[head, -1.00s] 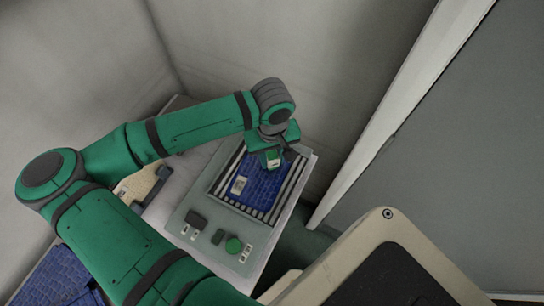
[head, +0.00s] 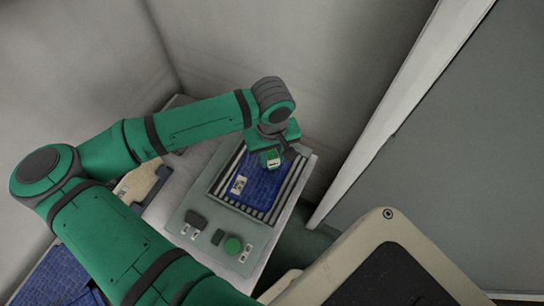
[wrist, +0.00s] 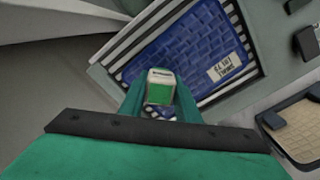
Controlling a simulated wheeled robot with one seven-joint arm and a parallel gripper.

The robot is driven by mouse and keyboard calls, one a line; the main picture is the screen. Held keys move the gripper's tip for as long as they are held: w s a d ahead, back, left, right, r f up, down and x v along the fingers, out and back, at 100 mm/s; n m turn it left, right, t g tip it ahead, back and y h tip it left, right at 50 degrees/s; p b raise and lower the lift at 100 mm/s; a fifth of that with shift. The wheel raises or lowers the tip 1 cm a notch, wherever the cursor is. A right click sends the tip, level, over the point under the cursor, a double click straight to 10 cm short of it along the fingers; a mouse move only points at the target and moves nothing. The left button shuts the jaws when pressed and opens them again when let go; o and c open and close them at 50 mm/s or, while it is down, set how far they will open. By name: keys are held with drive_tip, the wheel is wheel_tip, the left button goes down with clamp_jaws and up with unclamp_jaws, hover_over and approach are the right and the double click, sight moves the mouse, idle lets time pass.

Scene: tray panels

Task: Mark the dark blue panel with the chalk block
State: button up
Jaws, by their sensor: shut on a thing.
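My gripper (head: 277,152) is shut on a small block with a pale top and a green side, which I take for the chalk block (head: 271,160). In the wrist view the block (wrist: 160,84) sits between the two green fingers (wrist: 160,96). A dark blue panel (head: 265,188) with a woven pattern lies in a black-and-white striped border, with a white label near its left edge. It fills the upper middle of the wrist view (wrist: 190,52). The block is over the panel's far end; I cannot tell whether it touches. No chalk mark shows on the visible part.
The grey tray (head: 183,216) also carries a green round button (head: 233,245) and dark blocks (head: 195,219). A beige panel (head: 136,184) lies to the left, partly behind my arm. Another blue panel (head: 50,280) is at lower left. Walls stand close behind.

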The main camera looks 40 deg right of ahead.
drive_tip(key=shift+r, duration=3.3)
